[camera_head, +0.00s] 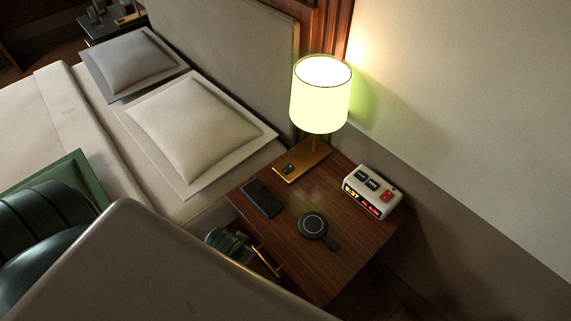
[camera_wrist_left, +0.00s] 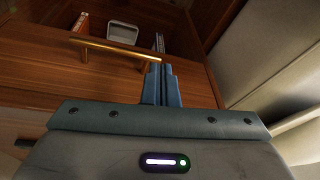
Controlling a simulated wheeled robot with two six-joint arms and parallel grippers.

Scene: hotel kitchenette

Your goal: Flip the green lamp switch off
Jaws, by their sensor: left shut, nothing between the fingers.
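The lamp (camera_head: 321,95) stands lit at the back of the nightstand, its shade glowing pale green-yellow. Its flat brass base (camera_head: 318,158) carries a small dark switch plate (camera_head: 288,169); the switch's position is too small to tell. My left gripper shows low beside the nightstand's front, partly hidden by my arm. In the left wrist view the left gripper (camera_wrist_left: 162,84) is shut and empty, its fingertips near the brass drawer handle (camera_wrist_left: 115,51); I cannot tell whether they touch. The lamp is outside that view. My right gripper is not in view.
The nightstand top (camera_head: 285,245) holds a dark phone (camera_head: 262,198), a round black charging pad (camera_head: 313,226) and a white alarm clock (camera_head: 372,192). The bed with pillows (camera_head: 198,125) lies left. The brass handle (camera_head: 266,261) juts from the nightstand front. A wall stands right.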

